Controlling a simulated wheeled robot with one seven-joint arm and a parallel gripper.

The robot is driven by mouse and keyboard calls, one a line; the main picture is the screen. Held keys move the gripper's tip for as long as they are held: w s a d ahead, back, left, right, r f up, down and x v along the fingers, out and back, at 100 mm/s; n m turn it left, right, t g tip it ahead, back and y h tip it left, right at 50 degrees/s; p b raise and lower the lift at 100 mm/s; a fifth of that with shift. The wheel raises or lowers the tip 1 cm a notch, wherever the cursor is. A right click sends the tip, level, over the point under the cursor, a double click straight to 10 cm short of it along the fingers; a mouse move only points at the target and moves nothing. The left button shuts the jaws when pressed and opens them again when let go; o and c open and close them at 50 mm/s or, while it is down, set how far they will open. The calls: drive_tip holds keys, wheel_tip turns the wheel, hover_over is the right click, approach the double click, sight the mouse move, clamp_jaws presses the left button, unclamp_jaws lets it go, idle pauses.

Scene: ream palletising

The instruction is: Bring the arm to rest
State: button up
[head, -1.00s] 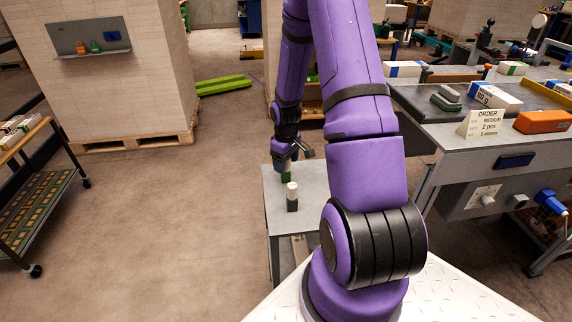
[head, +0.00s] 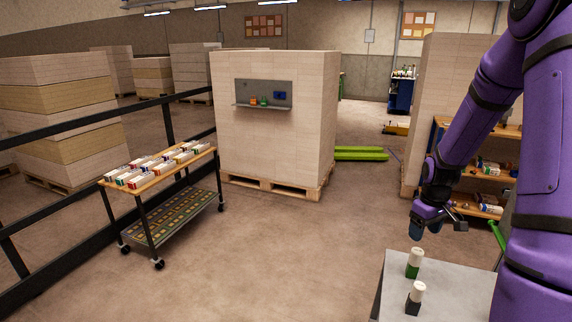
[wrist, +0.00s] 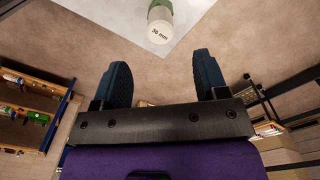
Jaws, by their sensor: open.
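My purple arm stands at the right of the head view. My gripper (head: 418,232) hangs from it with the fingers pointing down, above and beside the far left corner of a small grey table (head: 440,290). In the wrist view its two dark blue fingers (wrist: 161,80) are spread apart with nothing between them. A green bottle with a white cap (head: 414,263) stands upright on the table. It also shows in the wrist view (wrist: 160,22), apart from the fingertips, its cap marked "36 mm". A dark bottle with a white cap (head: 415,298) stands nearer.
A wheeled cart (head: 160,170) with several boxes stands at the left by a black railing (head: 80,115). A tall paper stack (head: 275,150) on a pallet stands mid-view. Shelving (head: 485,170) stands behind my arm. The floor between cart and small table is clear.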

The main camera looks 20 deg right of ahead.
drive_tip(key=s+a+r+t+h, duration=0.1)
drive_tip(key=s+a+r, duration=0.1)
drive_tip(key=a+r, duration=0.65)
drive_tip(key=s+a+r+t, duration=0.1)
drive_tip(key=s+a+r, duration=0.3)
drive_tip(key=r, duration=0.7)
drive_tip(key=s+a+r+t, duration=0.1)
drive_tip(key=s+a+r, duration=0.3)
drive_tip(key=s, duration=0.3)
drive_tip(key=s+a+r+m+t+y, duration=0.1)
drive_tip(key=s+a+r+t, duration=0.1)
drive_tip(key=s+a+r, duration=0.3)
drive_tip(key=shift+s+a+m, duration=0.3)
drive_tip(key=shift+s+a, duration=0.6)
drive_tip(key=shift+a, duration=0.15)
